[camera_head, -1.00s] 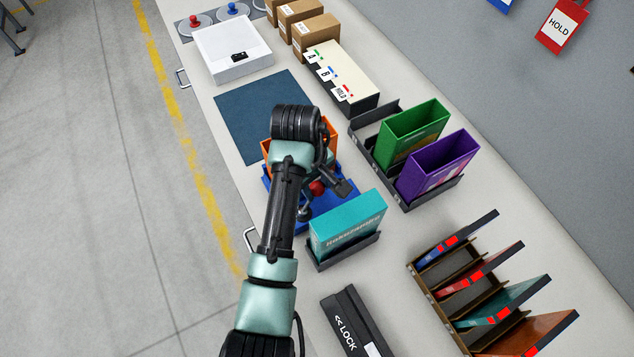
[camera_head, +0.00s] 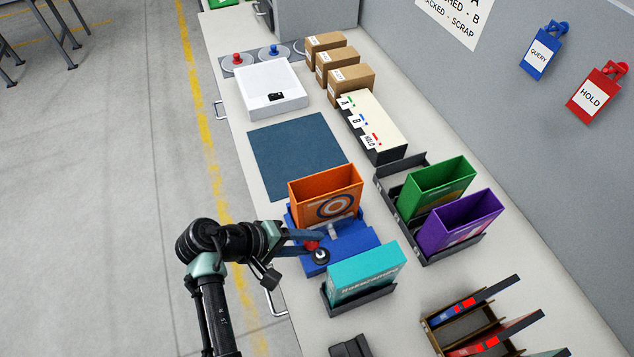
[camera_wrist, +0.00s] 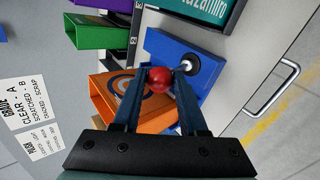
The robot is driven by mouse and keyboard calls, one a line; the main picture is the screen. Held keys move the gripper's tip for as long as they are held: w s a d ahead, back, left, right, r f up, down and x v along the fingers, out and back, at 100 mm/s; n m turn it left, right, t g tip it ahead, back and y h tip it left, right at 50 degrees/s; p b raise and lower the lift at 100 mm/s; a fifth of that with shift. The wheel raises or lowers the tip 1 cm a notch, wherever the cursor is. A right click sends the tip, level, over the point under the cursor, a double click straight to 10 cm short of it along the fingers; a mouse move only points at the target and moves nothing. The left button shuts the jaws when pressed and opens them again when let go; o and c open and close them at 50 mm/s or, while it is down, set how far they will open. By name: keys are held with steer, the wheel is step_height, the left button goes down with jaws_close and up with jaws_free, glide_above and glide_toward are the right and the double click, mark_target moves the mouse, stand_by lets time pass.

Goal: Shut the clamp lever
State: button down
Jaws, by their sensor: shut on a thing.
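The clamp lever's red knob (camera_head: 311,246) is at the left front side of the blue clamp base (camera_head: 353,238), close beside its round black-and-silver pivot (camera_head: 320,257). My gripper (camera_head: 314,239) reaches in from the left, and its fingers are closed on the knob. In the wrist view the red ball knob (camera_wrist: 160,79) sits between the two fingertips (camera_wrist: 162,74). The blue base (camera_wrist: 170,45) and the pivot (camera_wrist: 190,65) show beside it. An orange open-topped case (camera_head: 326,196) stands upright on the base. The lever's rod is mostly hidden by the fingers.
A teal case (camera_head: 366,275) in a dark holder stands close to the base at the front. Green (camera_head: 436,188) and purple (camera_head: 460,222) cases stand in a dark rack at right. A dark blue mat (camera_head: 298,155) behind is clear.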

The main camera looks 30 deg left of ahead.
steer(key=shift+s+a+f, duration=0.4)
steer(key=shift+s+a, duration=0.15)
steer(key=shift+s, duration=0.15)
steer(key=shift+s+f+b, duration=0.1)
steer(key=shift+s+b, duration=0.05)
steer(key=shift+b, duration=0.15)
steer(key=shift+c, duration=2.3)
jaws_free()
steer(key=v, duration=1.3)
steer(key=shift+a+f, duration=0.2)
steer(key=shift+f, duration=0.05)
